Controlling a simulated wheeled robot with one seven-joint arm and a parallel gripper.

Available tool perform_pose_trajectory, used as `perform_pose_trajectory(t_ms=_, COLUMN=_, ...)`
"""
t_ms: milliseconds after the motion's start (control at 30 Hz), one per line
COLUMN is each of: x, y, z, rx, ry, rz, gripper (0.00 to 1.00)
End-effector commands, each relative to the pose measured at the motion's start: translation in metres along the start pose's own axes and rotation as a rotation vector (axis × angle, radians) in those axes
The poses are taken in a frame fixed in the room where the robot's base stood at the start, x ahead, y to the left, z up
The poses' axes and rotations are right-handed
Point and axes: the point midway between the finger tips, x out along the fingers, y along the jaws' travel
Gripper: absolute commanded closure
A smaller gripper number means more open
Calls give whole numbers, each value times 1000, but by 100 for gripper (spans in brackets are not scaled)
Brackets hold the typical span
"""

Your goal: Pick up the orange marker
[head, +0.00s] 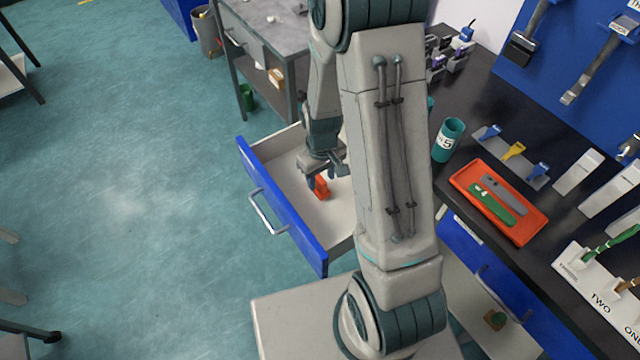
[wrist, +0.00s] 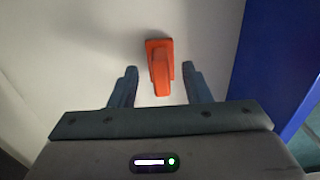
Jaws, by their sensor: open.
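The orange marker (head: 321,187) is a small blocky orange piece on the white floor of an open drawer. In the wrist view the orange marker (wrist: 160,66) shows as a wider flat end with a narrower raised bar, lying between and a little beyond the fingertips. My gripper (head: 325,178) is inside the drawer, right at the marker. In the wrist view my gripper (wrist: 158,72) is open, with one finger on each side of the marker and a gap on both sides. My arm hides part of the drawer in the head view.
The open drawer (head: 282,205) has a blue front with a metal handle, close to my gripper; its blue wall (wrist: 262,65) rises at right in the wrist view. On the dark bench, an orange tray (head: 526,231) holds tools beside a teal cup (head: 448,140).

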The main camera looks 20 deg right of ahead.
Motion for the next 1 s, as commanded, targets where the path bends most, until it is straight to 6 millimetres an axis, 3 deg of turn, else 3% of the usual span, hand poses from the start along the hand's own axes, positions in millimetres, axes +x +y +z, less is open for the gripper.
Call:
perform_pose_trajectory(t_ms=233, x=28, y=-1, z=-1, rx=0, ry=-1, rz=-1, gripper=56)
perform_pose_trajectory(t_ms=533, x=32, y=-1, z=-2, rx=0, ry=1, rz=0, gripper=56)
perform_pose_trajectory(t_ms=567, x=32, y=-1, z=-2, rx=0, ry=1, rz=0, gripper=59)
perform_pose_trajectory(t_ms=700, x=32, y=-1, z=-2, rx=0, ry=1, rz=0, gripper=93)
perform_pose_trajectory(t_ms=1000, x=31, y=0, z=-2, rx=0, ry=1, rz=0, gripper=93)
